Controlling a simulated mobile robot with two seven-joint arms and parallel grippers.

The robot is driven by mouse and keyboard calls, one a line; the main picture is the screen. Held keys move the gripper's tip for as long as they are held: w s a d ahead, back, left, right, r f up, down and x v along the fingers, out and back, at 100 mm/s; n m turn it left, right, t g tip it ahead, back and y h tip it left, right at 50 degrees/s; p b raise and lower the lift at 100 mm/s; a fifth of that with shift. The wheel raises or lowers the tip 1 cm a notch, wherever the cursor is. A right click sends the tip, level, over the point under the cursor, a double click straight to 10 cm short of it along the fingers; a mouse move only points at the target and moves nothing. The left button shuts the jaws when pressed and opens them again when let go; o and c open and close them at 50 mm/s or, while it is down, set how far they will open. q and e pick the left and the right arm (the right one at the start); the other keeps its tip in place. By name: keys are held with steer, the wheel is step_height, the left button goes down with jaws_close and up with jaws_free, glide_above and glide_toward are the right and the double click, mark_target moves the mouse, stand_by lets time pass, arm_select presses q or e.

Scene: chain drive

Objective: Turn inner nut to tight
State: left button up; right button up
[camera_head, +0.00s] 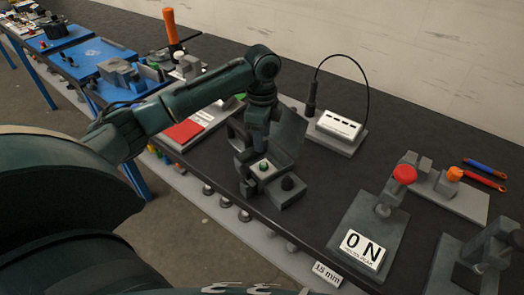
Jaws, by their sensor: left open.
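My left gripper (259,138) points down from the arm that comes in from the left. It is open and is above or against a small grey fixture (290,200) on the dark bench, and I cannot tell whether it touches it. The fixture has a pale block with a green round top (263,166) and a black round knob (288,183). A grey upright plate (289,137) stands just behind the gripper. I cannot make out the inner nut; the gripper and arm hide part of the fixture. My right gripper does not show.
A white box (338,126) with a black cable stands behind. A grey plate with a red knob (404,174) and a "0 N" sign (362,249) is at the right, near an orange-knobbed fixture (454,174) and pliers-like tools (485,173). The dark bench (330,185) is clear between.

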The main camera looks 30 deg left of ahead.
arm_select(q)
steer(key=shift+r, duration=2)
